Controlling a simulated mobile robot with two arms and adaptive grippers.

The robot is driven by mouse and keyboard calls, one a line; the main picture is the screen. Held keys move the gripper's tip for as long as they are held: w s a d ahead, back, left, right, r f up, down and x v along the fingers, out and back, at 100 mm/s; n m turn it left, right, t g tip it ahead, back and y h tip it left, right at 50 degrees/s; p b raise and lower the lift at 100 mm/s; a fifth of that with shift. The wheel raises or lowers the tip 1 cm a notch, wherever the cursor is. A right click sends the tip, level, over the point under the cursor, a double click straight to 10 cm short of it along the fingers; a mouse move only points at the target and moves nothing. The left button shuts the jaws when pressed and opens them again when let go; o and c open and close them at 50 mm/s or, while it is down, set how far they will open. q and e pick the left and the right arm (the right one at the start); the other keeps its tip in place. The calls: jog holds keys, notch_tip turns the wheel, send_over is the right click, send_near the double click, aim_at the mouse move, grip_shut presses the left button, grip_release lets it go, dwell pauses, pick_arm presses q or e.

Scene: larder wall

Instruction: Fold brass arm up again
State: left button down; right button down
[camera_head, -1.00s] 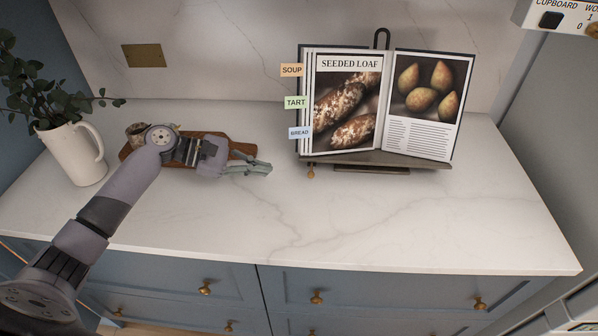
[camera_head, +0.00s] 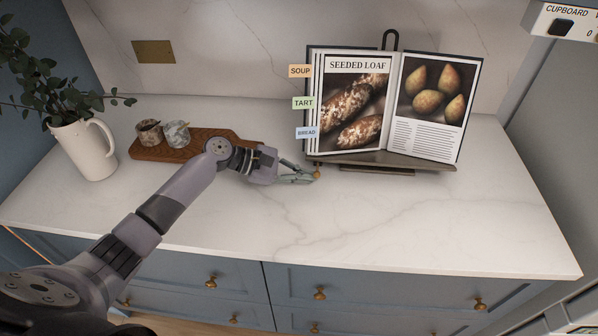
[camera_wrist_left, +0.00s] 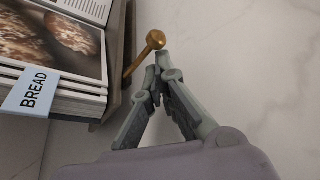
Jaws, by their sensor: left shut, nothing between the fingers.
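The brass arm (camera_head: 317,174) is at the lower left front corner of the book stand (camera_head: 430,163). In the left wrist view the brass arm (camera_wrist_left: 156,40) shows a round ball end and a thin stem that slants out from the stand's edge (camera_wrist_left: 117,70). An open cookbook (camera_head: 352,105) with a SEEDED LOAF page rests on the stand. My left gripper (camera_head: 309,177) is shut and empty, low over the counter, with its fingertips (camera_wrist_left: 160,62) right beside the ball end. I cannot tell whether they touch it. My right gripper is out of view.
A wooden board (camera_head: 150,152) with two small stone-like pots (camera_head: 177,134) lies behind my left arm. A white jug (camera_head: 85,150) with leafy stems stands at the left. The marble counter (camera_head: 420,220) is clear in front of the stand.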

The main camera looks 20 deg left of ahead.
pick_arm(q)
jog(key=shift+r, duration=0.1)
jog(key=shift+r+p, duration=0.15)
jog(key=shift+p, duration=0.5)
